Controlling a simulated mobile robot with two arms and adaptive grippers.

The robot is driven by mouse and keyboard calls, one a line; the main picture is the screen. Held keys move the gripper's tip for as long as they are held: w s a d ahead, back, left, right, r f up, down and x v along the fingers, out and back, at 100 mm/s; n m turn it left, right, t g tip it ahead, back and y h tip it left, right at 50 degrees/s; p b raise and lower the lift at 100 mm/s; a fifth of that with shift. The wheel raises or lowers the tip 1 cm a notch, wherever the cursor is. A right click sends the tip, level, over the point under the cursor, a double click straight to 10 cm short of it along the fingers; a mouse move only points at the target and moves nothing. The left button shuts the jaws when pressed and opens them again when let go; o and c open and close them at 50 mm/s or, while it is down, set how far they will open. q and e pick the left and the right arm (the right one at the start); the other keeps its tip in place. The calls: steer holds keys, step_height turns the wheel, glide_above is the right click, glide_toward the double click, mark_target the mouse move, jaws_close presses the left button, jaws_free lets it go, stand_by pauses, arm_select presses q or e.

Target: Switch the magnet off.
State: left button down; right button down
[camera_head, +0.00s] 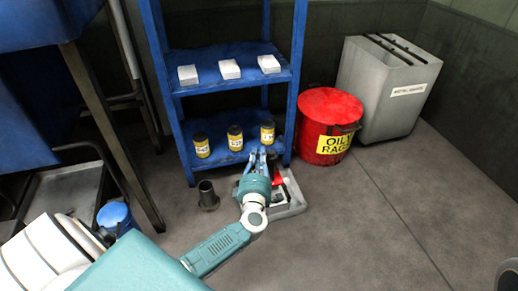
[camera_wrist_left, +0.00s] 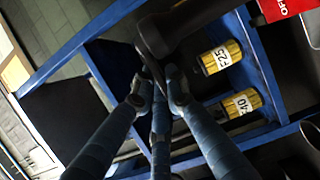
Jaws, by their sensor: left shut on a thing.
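My left gripper (camera_head: 259,160) is in front of the blue shelf's lower part. In the left wrist view its fingers (camera_wrist_left: 157,92) are closed together on a thin dark part of a black tool, which I take to be the magnet (camera_wrist_left: 165,33). Its thick dark body runs to the upper right, to a red plate with white letters starting "OF" (camera_wrist_left: 288,8). In the head view a red part (camera_head: 278,177) shows just right of the gripper; the rest is mostly hidden by my wrist. I cannot make out the switch's position. My right gripper is not in view.
The blue shelf (camera_head: 222,85) holds white boxes (camera_head: 229,69) and yellow cans (camera_head: 235,138). A grey tray (camera_head: 292,207) and a dark cup (camera_head: 207,195) are on the floor. A red oily-rags bin (camera_head: 327,115) and a grey metal bin (camera_head: 375,105) stand right.

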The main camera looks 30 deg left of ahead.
arm_select(q)
steer(key=shift+w+a+m+t+h, duration=0.15)
steer(key=shift+m+t+h, duration=0.25)
steer(key=shift+h, duration=0.3)
steer(key=c, duration=1.7)
jaws_free()
steer(key=v, duration=1.2)
steer(key=shift+r, duration=0.1)
